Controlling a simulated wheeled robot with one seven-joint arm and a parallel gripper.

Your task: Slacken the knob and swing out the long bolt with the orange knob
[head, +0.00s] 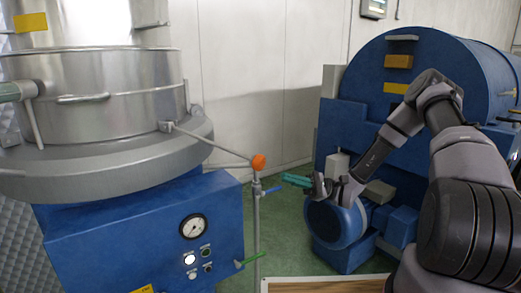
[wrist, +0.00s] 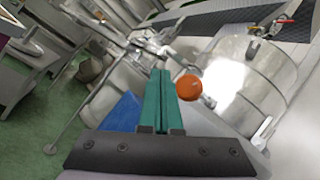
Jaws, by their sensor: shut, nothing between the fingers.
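The orange knob (head: 258,162) sits at the outer end of a long thin grey bolt (head: 215,143). The bolt runs from a bracket on the steel vessel's rim, out to the right and slightly down. My gripper (head: 284,177) has green fingers, closed together and empty, a short way right of the knob and a little lower. In the wrist view the knob (wrist: 188,88) appears just right of my closed fingertips (wrist: 160,72), with no clear contact. Most of the bolt is hard to make out there.
The steel vessel (head: 95,95) with its grey rim (head: 110,170) stands on a blue cabinet (head: 130,235) with a gauge. A thin upright pipe (head: 257,235) with blue and green levers stands below the knob. A blue machine (head: 425,85) is behind my arm. Green floor lies between the machines.

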